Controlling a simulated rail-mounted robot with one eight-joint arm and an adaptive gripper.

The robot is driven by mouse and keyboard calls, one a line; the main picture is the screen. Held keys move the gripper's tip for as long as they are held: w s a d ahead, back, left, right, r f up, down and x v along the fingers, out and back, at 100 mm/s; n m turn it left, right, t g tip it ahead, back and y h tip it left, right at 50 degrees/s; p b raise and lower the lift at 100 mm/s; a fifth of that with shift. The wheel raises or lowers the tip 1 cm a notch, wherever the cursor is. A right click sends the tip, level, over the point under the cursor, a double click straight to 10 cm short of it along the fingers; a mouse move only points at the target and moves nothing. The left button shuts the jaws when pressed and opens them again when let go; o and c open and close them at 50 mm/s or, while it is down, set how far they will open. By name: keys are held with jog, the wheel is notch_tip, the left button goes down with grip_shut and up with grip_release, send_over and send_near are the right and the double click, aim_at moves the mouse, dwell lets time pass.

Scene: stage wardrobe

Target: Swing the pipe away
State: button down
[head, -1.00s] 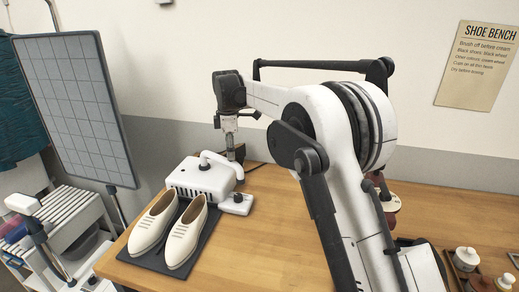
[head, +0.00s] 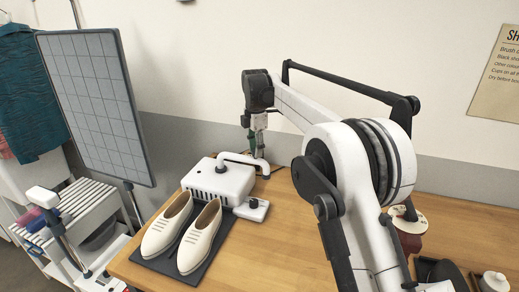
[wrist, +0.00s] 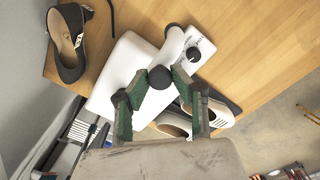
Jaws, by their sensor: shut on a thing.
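The white bent pipe (head: 240,159) lies across the top of a white vented box (head: 218,185) on the bench. My gripper (head: 259,155) is pointing down at the pipe's right end, behind the box. In the wrist view the pipe (wrist: 171,48) has a dark round end piece (wrist: 160,77). The green-backed fingers of my gripper (wrist: 172,78) close around that end. The exact finger contact is partly hidden by the fingers. A pair of cream shoes (head: 196,240) stands on a dark mat in front of the box, toes toward me.
A dark dial (head: 253,203) sits on the box's right foot. A black heeled shoe (wrist: 72,48) stands close to the box in the wrist view. A gridded panel (head: 100,110) and slatted shelf (head: 85,205) are at left. Bare wood (head: 285,235) lies right of the box.

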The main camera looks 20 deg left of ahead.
jog(key=shift+w+r, duration=0.1)
jog(key=c, duration=1.5)
grip_release()
jog(key=shift+o, duration=0.2)
notch_tip(320, 180, up, 12)
